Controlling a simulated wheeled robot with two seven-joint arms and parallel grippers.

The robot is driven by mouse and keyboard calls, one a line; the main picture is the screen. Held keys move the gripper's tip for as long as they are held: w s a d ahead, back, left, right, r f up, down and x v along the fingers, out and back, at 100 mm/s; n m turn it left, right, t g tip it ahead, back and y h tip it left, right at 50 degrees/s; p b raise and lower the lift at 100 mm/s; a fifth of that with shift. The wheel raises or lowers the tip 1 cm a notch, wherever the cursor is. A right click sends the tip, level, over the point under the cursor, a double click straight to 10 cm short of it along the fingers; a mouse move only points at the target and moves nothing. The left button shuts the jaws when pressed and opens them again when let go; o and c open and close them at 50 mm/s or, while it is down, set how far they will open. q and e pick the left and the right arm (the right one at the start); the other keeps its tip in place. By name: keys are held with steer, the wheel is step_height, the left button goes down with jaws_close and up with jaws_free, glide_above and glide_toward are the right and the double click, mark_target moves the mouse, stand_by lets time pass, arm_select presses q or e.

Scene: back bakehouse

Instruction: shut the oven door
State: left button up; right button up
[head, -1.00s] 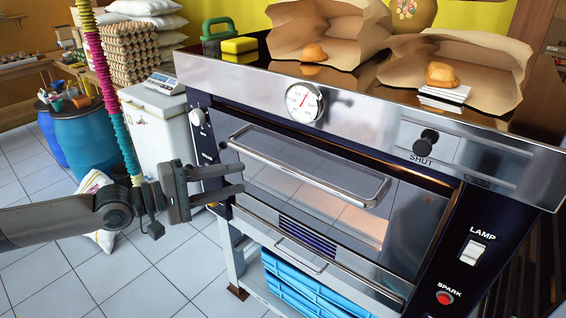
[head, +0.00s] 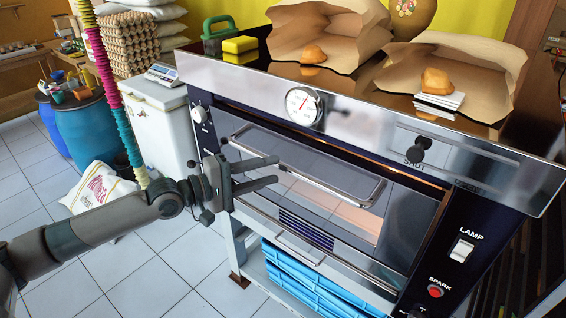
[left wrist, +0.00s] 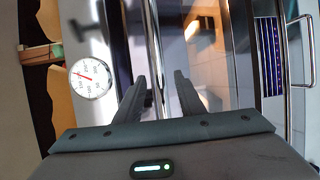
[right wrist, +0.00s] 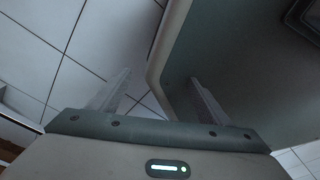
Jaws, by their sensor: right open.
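The oven (head: 360,112) has a dark glass door (head: 405,215) with a long chrome handle (head: 340,190). The door looks close to the oven front, but I cannot tell whether it is fully shut. My left gripper (head: 278,171) is open at the left part of the handle, its two fingers overlapping it in the head view. In the left wrist view the handle (left wrist: 153,40) runs between the fingertips' lines; contact is unclear. My right gripper (right wrist: 160,85) is open and empty over the floor, beside a grey-green surface.
Paper bags (head: 325,35) and a bun (head: 436,80) on a white stack sit on the oven top. Blue crates (head: 325,285) lie below. A white cabinet (head: 160,120), blue drums (head: 82,130) and a sack (head: 98,188) stand left. Tiled floor (head: 150,280) is free in front.

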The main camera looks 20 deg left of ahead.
mark_target(279, 168)
arm_select(q)
steer(key=x, duration=0.3)
steer(key=shift+w+d+r+p, duration=0.1)
steer(key=shift+w+d+p, duration=0.1)
steer(key=shift+p, duration=0.2)
steer(key=shift+w+d, duration=0.45)
arm_select(e)
steer(key=shift+s+d+r+g, duration=0.2)
steer(key=shift+s+r, duration=0.1)
steer(key=shift+s, duration=0.2)
steer(key=shift+s+d+r+g, duration=0.15)
steer(key=shift+s+r, duration=0.1)
steer(key=shift+s, duration=0.2)
arm_select(q)
jaws_close()
